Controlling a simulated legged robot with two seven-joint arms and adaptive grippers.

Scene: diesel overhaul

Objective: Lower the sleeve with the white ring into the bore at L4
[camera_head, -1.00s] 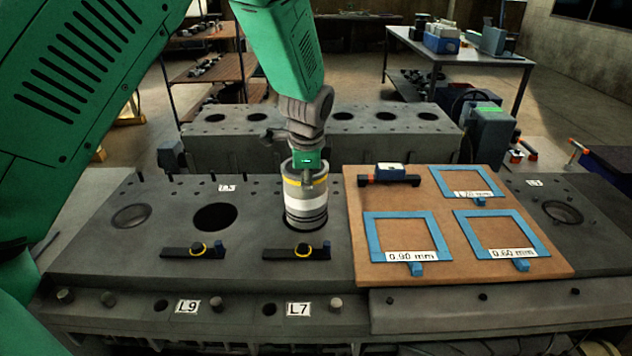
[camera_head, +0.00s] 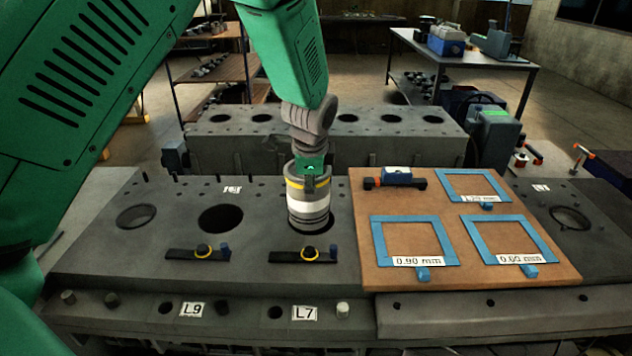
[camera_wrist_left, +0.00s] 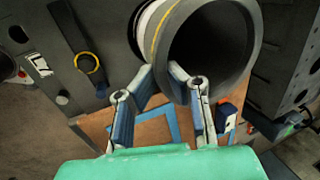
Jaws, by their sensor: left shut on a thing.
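The sleeve (camera_head: 309,209) is a grey cylinder with a white ring around its middle and a yellow line near its top. My left gripper (camera_head: 309,180) is shut on its upper wall. The sleeve is upright at a bore behind the L7 label (camera_head: 304,313); the bore's dark edge shows around its foot. I cannot tell whether its lower end is inside. In the left wrist view my gripper (camera_wrist_left: 163,76) grips the wall of the open-ended sleeve (camera_wrist_left: 240,62). No L4 label is readable. My right gripper is not in view.
An empty bore (camera_head: 220,218) lies left of the sleeve, behind the L9 label (camera_head: 192,309). Black bars with yellow rings (camera_head: 302,255) lie in front of both bores. A brown board (camera_head: 455,276) with blue frames lies close on the right. A second block (camera_head: 390,145) stands behind.

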